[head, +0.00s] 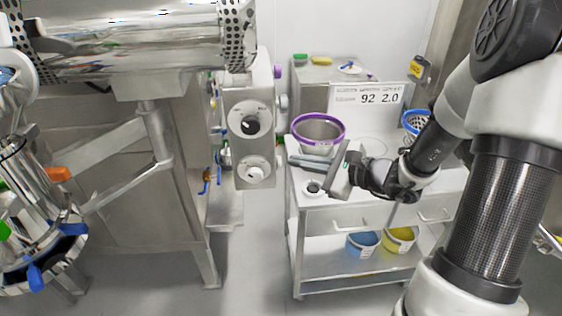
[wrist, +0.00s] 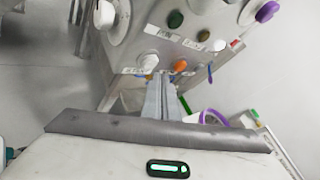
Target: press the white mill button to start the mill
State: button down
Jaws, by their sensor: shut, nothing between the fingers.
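The control box (head: 250,145) hangs left of centre in the head view, with its button side nearly edge-on. In the wrist view that panel (wrist: 195,14) carries several coloured buttons. One white button (wrist: 149,62) sits near the fingertips, beside an orange button (wrist: 180,66). Another white button (wrist: 218,45) sits farther right. The labels are too blurred to tell which is the mill's. My gripper (wrist: 163,76) is shut and empty, its fingertips just below the first white button and the orange one; contact cannot be told. In the head view my gripper (head: 292,159) points left toward the box.
A purple-rimmed bowl (head: 318,130) stands on the white cart (head: 300,222) close to my gripper. A display (head: 367,97) reading 92 2.0 stands behind. Steel machinery (head: 130,45) fills the left.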

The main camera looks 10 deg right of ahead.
jog(key=shift+a, duration=0.1)
jog(key=shift+a+b, duration=0.3)
jog(key=shift+a, duration=0.05)
